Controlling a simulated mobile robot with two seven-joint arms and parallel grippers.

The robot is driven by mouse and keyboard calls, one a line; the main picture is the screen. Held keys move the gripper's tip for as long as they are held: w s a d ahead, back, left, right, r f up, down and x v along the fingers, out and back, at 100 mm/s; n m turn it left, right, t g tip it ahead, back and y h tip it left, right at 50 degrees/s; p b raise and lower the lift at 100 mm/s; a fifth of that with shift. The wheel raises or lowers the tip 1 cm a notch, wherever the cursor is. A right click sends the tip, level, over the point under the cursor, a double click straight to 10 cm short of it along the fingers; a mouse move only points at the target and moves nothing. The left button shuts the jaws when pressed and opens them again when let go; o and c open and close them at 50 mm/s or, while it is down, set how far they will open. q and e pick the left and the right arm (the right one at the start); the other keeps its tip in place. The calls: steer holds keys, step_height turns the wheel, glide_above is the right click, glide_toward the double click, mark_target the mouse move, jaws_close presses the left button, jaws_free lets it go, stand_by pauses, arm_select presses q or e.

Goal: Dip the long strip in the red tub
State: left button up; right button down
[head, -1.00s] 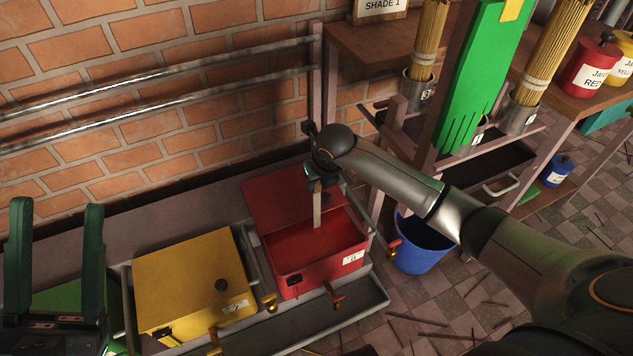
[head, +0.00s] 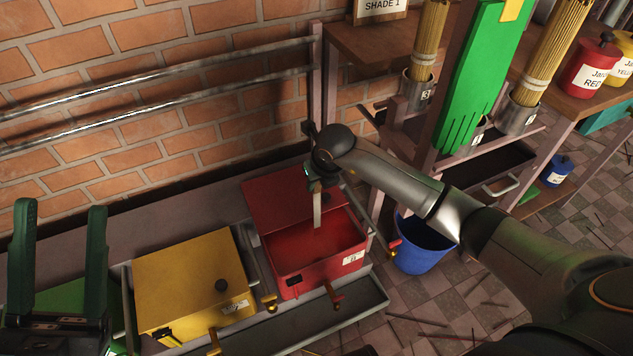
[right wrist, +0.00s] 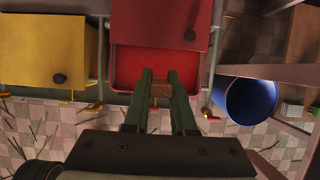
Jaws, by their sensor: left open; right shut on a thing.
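The red tub (head: 293,285) stands open, its lid (head: 290,198) folded back toward the wall, with red inside. My right gripper (head: 315,184) is above the tub, shut on a narrow pale strip (head: 317,211) that hangs down into the tub's opening. Whether its lower end touches the red inside is hard to tell. In the right wrist view the strip (right wrist: 160,92) shows brownish between the fingers of my right gripper (right wrist: 160,76), over the red tub (right wrist: 122,70). My left gripper (head: 60,207) is open and empty at the far left, away from the tub.
A closed yellow tub (head: 190,270) stands left of the red tub. A blue bucket (head: 422,250) is on the floor to its right. A rack with stick bundles (head: 428,40) and a green panel (head: 475,80) stands behind my right arm. Metal rails (head: 160,80) run along the brick wall.

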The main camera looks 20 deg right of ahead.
steer(key=shift+r, duration=0.1)
stand_by(0.4)
step_height(320, 180, up, 3)
steer(key=p, duration=0.3)
steer(key=shift+r, duration=0.15)
steer(key=shift+r+p, duration=0.65)
steer(key=shift+r, duration=0.2)
steer(key=shift+r+p, duration=0.3)
steer(key=shift+r, duration=0.4)
steer(key=shift+r+p, duration=0.6)
steer(key=shift+p, duration=0.1)
steer(key=shift+r, duration=0.1)
arm_select(q)
steer(key=w+a+f+n+g+y, duration=0.1)
steer(key=w+f+n+g+y, duration=0.1)
steer(key=w+f+n+y, duration=0.3)
step_height(320, 180, down, 3)
steer(key=w+y, duration=0.1)
steer(key=y, duration=0.2)
steer(key=shift+w+a+n+y, duration=0.25)
steer(key=shift+a+n+y, duration=0.05)
steer(key=shift+n, duration=0.1)
